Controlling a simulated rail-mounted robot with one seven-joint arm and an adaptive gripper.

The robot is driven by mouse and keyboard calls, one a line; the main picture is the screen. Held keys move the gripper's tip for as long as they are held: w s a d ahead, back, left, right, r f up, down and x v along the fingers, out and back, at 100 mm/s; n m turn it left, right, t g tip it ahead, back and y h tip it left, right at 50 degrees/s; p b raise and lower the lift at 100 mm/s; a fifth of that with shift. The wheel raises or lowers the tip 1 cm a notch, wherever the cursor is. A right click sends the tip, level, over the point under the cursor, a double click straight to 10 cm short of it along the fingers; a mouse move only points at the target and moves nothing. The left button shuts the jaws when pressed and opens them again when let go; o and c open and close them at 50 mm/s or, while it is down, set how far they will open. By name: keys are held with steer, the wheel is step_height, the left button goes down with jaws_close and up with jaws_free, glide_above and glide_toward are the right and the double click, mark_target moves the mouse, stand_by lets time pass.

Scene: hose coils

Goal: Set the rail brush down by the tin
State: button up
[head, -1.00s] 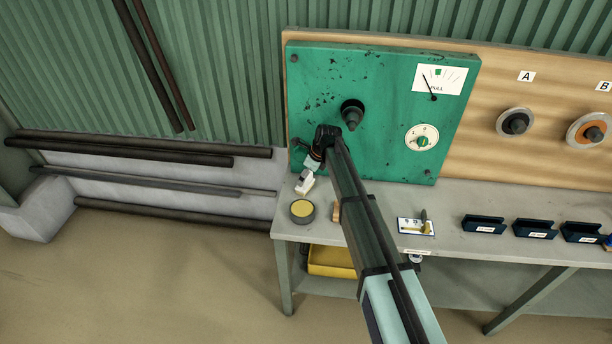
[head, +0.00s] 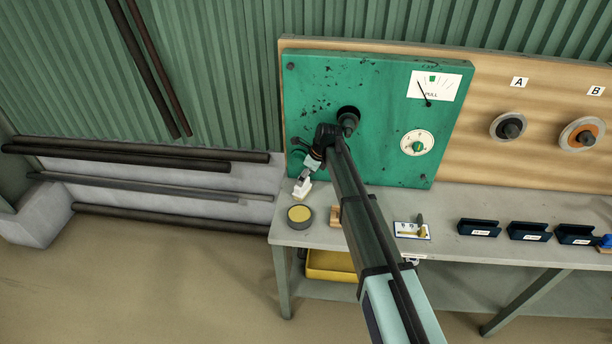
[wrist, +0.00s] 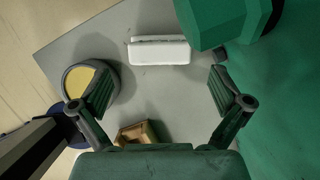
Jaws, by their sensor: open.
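The tin (head: 299,216) is a round grey can with a yellow top, standing near the bench's left end. It also shows in the wrist view (wrist: 90,82), close to my left finger. My gripper (wrist: 165,92) is open, with nothing between its fingers; in the head view it hangs (head: 310,172) behind the tin, in front of the green panel. A small brown wooden block (wrist: 138,133) lies near the tin, partly hidden by my gripper; in the head view (head: 337,214) my arm covers part of it. It may be the rail brush, but I cannot tell.
A white block (wrist: 160,51) lies on the bench (head: 325,237) ahead of the fingers. The green panel (head: 385,85) with its protruding fitting (head: 349,119) stands close on the right. Dark trays (head: 479,228) and a card (head: 411,230) lie farther right.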

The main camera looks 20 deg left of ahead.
steer(key=shift+d+r, duration=0.25)
steer(key=shift+r, duration=0.4)
steer(key=v, duration=0.7)
steer(key=shift+r, duration=0.2)
steer(key=shift+d, duration=0.1)
